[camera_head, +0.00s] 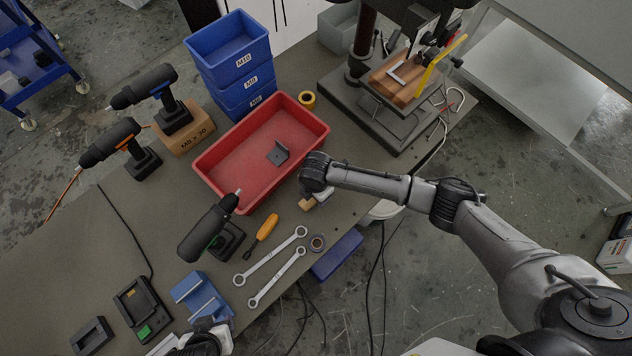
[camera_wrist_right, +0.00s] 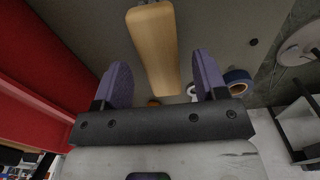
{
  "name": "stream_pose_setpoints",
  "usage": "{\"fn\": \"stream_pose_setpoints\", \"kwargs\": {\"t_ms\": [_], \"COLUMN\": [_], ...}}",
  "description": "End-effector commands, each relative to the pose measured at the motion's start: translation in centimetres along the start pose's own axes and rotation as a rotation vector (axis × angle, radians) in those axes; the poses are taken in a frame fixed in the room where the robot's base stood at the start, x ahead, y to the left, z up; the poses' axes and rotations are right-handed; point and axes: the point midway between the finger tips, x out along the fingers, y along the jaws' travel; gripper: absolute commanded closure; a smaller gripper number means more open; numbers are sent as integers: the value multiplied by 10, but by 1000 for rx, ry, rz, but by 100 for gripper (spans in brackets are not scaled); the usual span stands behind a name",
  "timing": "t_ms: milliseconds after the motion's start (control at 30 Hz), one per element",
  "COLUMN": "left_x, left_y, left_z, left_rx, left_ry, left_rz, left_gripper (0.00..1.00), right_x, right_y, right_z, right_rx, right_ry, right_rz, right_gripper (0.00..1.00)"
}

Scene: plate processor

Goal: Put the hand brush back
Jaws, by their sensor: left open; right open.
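The hand brush's pale wooden handle (camera_wrist_right: 153,48) lies on the table in the right wrist view. It is in line with the gap between the fingers of my right gripper (camera_wrist_right: 158,75), which is open and not closed on it. In the head view a bit of the wood (camera_head: 306,204) shows beside my right wrist, close to the red bin's near right side; the rest of the brush is hidden. I cannot see its bristles. My left gripper (camera_head: 207,336) is at the bottom edge of the head view, near the table's front edge, partly cut off; I see nothing held in it.
The red bin (camera_head: 232,160) holds a grey bracket (camera_head: 278,153). Two wrenches (camera_head: 271,257), an orange-handled screwdriver (camera_head: 267,228), a tape roll (camera_head: 317,242) and a drill (camera_head: 208,230) lie nearby. A drill press (camera_head: 385,100) stands at the back right. Blue blocks (camera_head: 188,287) sit by my left gripper.

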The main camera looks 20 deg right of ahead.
Motion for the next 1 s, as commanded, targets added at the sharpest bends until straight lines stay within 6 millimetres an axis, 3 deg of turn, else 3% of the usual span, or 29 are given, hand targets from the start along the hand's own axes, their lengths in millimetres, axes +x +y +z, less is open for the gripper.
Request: {"fn": "stream_pose_setpoints", "kwargs": {"t_ms": [200, 500, 900, 1000], "left_x": [-8, -13, -14, -14], "left_y": [-1, -4, -4, -3], "left_z": [-2, -3, -4, -4], "left_rx": [3, 13, 10, 7], "left_ry": [0, -2, -1, -1], "left_rz": [-3, -10, -8, -6], "left_gripper": [49, 49, 49, 49], "right_x": [-45, -82, -91, -89], "right_y": [0, 0, 0, -5], "right_z": [0, 0, 0, -8], "right_rx": [-1, 1, 2, 17], "right_ry": [0, 0, 0, 16], "right_rz": [2, 0, 0, 6], "right_gripper": [34, 34, 34, 34]}}
